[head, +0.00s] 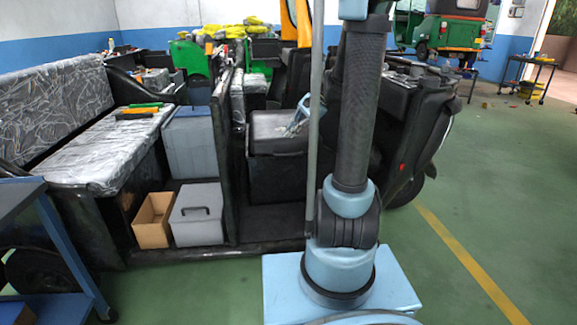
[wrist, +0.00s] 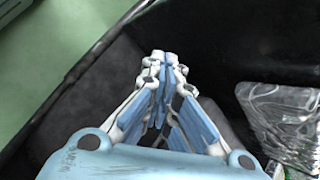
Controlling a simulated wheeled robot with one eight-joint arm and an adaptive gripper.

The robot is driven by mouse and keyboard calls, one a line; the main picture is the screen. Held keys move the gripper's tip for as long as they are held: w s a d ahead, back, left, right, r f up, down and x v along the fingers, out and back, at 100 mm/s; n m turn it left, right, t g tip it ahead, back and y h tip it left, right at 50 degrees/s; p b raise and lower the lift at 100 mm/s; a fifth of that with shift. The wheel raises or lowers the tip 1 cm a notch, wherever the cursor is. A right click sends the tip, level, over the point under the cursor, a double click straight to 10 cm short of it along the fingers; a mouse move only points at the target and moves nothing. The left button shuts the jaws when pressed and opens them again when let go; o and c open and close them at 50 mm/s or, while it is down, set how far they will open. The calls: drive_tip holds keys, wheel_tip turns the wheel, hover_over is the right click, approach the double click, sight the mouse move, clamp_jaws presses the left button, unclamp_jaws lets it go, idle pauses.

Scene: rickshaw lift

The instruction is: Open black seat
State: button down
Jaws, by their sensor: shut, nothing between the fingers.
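The black seat (head: 272,132) is in the front part of the rickshaw in the head view, on a black box-like base (head: 275,176). Its cushion looks down and level on the base. My gripper (head: 289,131) is at the right part of the seat, close to its top, with my arm column just to the right. In the wrist view my gripper (wrist: 160,57) is shut and empty, its fingertips together over dark surfaces. I cannot tell whether the fingertips touch the seat. Part of the seat's right side is hidden by my gripper and arm.
The plastic-wrapped rear bench (head: 100,150) holds tools. A grey bin (head: 192,140), a grey lidded box (head: 197,213) and a cardboard box (head: 153,220) stand left of a black partition. A blue cart (head: 45,235) is at the left. Green floor (head: 470,215) is clear at the right.

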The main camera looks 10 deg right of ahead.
drive_tip(key=w+d+f+m+y, duration=0.3)
drive_tip(key=w+d+f+m, duration=0.15)
drive_tip(key=w, duration=0.55)
drive_tip(key=w+d+f+m+y, duration=0.3)
drive_tip(key=w+f, duration=0.2)
drive_tip(key=w, duration=0.5)
drive_tip(key=w+d+f+m+y, duration=0.1)
drive_tip(key=w+d+f+y, duration=0.15)
drive_tip(key=f, duration=0.35)
drive_tip(key=w+d+f+m+y, duration=0.1)
drive_tip(key=d+f+y, duration=0.1)
drive_tip(key=d+f, duration=0.3)
drive_tip(key=a+f+m+y, duration=0.15)
drive_tip(key=a+f, duration=0.25)
drive_tip(key=f, duration=0.9)
drive_tip(key=w+a+r, duration=0.1)
drive_tip(key=a+r, duration=0.5)
drive_tip(key=a, duration=0.3)
drive_tip(key=shift+r+g+y, duration=0.3)
drive_tip(key=shift+r+y, duration=0.1)
